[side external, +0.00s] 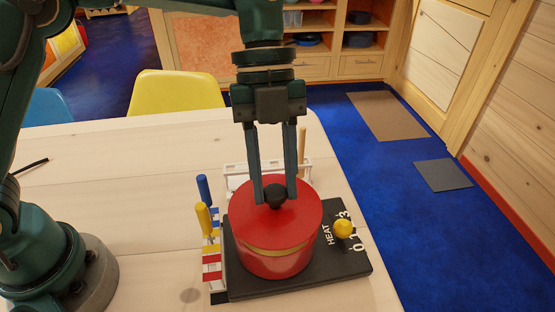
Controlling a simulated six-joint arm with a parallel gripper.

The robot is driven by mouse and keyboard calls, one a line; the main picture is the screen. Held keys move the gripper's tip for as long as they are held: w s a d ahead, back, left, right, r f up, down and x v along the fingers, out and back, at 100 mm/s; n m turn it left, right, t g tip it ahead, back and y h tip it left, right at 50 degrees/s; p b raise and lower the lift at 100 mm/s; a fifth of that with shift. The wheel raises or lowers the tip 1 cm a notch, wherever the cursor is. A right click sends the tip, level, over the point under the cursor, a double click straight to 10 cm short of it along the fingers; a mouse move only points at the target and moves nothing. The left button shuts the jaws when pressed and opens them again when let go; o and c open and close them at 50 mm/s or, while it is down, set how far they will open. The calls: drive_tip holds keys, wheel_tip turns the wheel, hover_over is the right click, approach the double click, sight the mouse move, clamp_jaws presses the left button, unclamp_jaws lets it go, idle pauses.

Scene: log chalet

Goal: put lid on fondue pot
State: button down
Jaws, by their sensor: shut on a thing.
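The red fondue pot (275,264) stands on a black heating plate (345,266) near the table's front right. The red lid (300,215) is over the pot's mouth, with a yellowish band (277,250) between the lid and the pot's wall. I cannot tell whether the lid is fully seated. My gripper (274,194) points down from above, its two fingers shut on the lid's dark round knob (275,197). The inside of the pot is hidden by the lid.
A rack with fondue forks, blue-handled (203,188) and yellow-handled (203,218), stands left of the pot. A white rack (237,168) with a wooden handle (302,145) is behind it. A yellow knob (343,228) sits on the plate's right. The table's left middle (130,185) is clear.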

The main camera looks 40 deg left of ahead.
drive_tip(key=shift+f, duration=1.25)
drive_tip(key=shift+f, duration=0.15)
drive_tip(key=c, duration=0.5)
unclamp_jaws()
